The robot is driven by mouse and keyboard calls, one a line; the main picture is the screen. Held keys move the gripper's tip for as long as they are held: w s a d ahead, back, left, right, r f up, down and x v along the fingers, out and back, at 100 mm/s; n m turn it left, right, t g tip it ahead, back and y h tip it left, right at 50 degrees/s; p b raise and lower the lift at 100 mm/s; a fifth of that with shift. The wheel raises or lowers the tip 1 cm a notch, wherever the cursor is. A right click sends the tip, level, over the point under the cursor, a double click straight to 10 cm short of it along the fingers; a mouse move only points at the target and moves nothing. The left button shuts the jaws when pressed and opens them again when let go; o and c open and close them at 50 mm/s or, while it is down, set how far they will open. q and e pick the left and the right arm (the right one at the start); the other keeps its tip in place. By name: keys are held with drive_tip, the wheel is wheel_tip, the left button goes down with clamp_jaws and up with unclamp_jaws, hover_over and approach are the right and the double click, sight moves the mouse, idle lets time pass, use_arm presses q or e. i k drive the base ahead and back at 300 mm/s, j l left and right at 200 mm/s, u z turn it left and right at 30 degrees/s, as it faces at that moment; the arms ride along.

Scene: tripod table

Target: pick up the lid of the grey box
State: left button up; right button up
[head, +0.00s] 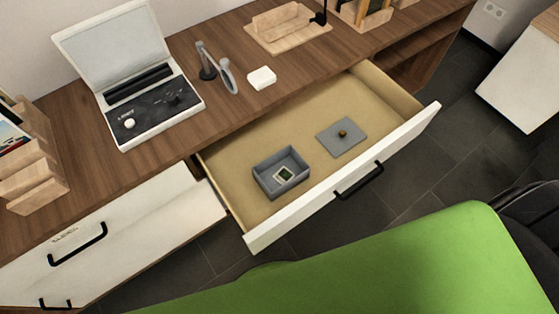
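The grey box (268,183) stands without its lid in the open drawer (252,138) of the wooden desk. Neither of my grippers shows in the head view.
The drawer's white front (300,211) with a black handle (359,181) stands out from the desk (170,158). A green surface (400,262) lies in front. An open record player (150,110), a white box (262,78) and a mirror stand on the desk.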

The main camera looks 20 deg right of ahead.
sight(341, 137)
drive_tip(key=z, duration=1.15)
